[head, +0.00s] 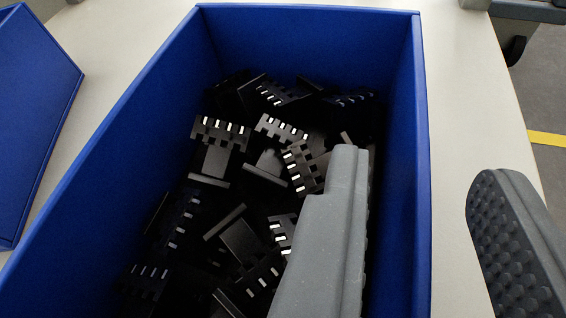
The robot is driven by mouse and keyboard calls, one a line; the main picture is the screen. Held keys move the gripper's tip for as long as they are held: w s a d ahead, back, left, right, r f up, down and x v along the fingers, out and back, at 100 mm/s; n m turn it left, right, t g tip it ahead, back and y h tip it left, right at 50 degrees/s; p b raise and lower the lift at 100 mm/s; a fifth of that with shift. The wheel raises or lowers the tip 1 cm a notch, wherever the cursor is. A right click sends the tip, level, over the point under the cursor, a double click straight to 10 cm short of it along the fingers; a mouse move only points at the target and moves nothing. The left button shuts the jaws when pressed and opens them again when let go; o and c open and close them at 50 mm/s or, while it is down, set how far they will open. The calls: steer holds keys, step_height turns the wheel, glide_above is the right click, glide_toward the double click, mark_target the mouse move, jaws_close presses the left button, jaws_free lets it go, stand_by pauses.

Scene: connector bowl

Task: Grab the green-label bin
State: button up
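A blue bin (310,42) full of black connectors (240,240) fills the middle of the head view. No green label shows on the faces in view, so I cannot tell whether this is the green-label bin. My gripper (418,165) is open and straddles the bin's right wall. Its left finger is over the inside of the bin, in front of some connectors. Its right finger, with a studded pad, is outside the wall with a gap to it. The bin's near end is out of the picture.
Another blue bin (30,110) stands at the left, partly cut off. Both bins are on a pale table (465,110), whose right edge curves down past my right finger. Dark floor with a yellow line (547,138) lies beyond. A grey object shows at the top right.

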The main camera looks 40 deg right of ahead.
steer(key=shift+w+d+f, duration=0.15)
steer(key=shift+w+d, duration=0.05)
steer(key=shift+d, duration=0.2)
jaws_close()
stand_by(1.1)
